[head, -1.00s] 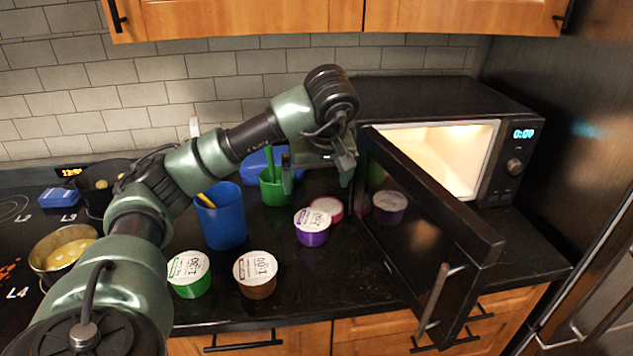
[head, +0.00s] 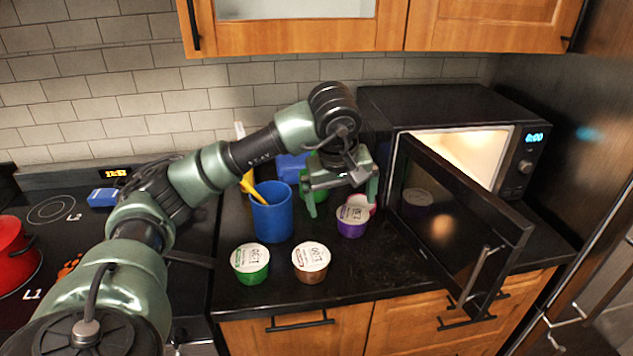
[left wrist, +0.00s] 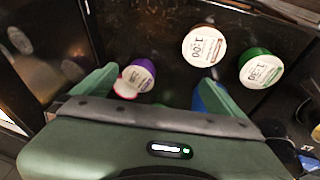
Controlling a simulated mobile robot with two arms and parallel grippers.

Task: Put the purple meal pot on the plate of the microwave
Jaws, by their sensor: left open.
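The purple meal pot (head: 351,221) with a white lid stands on the dark counter, left of the open microwave door. It also shows in the left wrist view (left wrist: 138,76). My left gripper (head: 342,203) is open and empty, pointing down just above and behind the pot. In the left wrist view the pot shows between the fingers (left wrist: 160,80), nearer the left one. The microwave (head: 452,112) has its door (head: 460,225) swung open toward the front and its inside lit. Its plate is hidden. My right gripper is not in view.
A pink-rimmed pot (head: 361,201) stands close behind the purple one. Green (head: 251,264) and brown (head: 310,262) pots stand in front. The right front counter is clear.

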